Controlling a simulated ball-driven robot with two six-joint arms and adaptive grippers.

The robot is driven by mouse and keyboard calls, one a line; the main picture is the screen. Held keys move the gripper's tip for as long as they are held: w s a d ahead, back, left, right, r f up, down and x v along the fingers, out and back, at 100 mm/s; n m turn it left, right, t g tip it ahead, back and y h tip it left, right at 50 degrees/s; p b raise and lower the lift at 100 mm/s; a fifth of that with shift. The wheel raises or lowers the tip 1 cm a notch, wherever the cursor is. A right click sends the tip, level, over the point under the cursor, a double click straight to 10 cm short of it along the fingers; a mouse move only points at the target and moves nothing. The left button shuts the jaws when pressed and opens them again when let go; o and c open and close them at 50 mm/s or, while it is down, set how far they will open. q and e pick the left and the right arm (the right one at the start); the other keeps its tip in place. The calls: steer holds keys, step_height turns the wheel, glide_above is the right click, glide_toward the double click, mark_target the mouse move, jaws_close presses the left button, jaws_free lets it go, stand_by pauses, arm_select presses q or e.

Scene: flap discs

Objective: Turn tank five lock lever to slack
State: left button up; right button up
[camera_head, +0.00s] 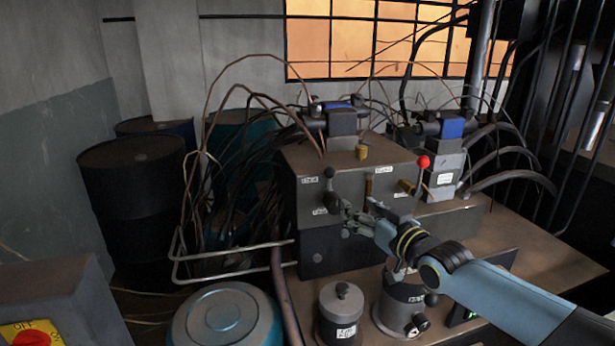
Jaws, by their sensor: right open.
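A dark grey control box (345,165) stands on the workbench, with several small white labels too small to read. On its front left is a short lever with a black knob (329,172). A lever with a red ball (423,161) rises at its right edge, and brass-coloured parts sit between them. I cannot tell which lever belongs to tank five. My right gripper (349,211) is open in front of the box's left face, just below and right of the black-knobbed lever. Whether it touches the lever is unclear. My left gripper is out of view.
A teal drum (226,317), a bent rail (232,253) and loose cables crowd the left. The right part of the workbench (550,262) is clear.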

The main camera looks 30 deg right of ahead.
mark_target(331, 180)
steer(key=shift+t, duration=0.3)
steer(key=w+b, duration=0.7)
steer(key=w+r+b, duration=0.1)
steer(key=w+b, duration=0.2)
steer(key=b, duration=0.1)
steer(key=shift+w+d+r, duration=0.1)
steer(key=shift+w+d, duration=0.1)
steer(key=shift+w+r+b, duration=0.1)
steer(key=shift+w+b, duration=0.25)
steer(key=shift+w, duration=0.1)
jaws_close()
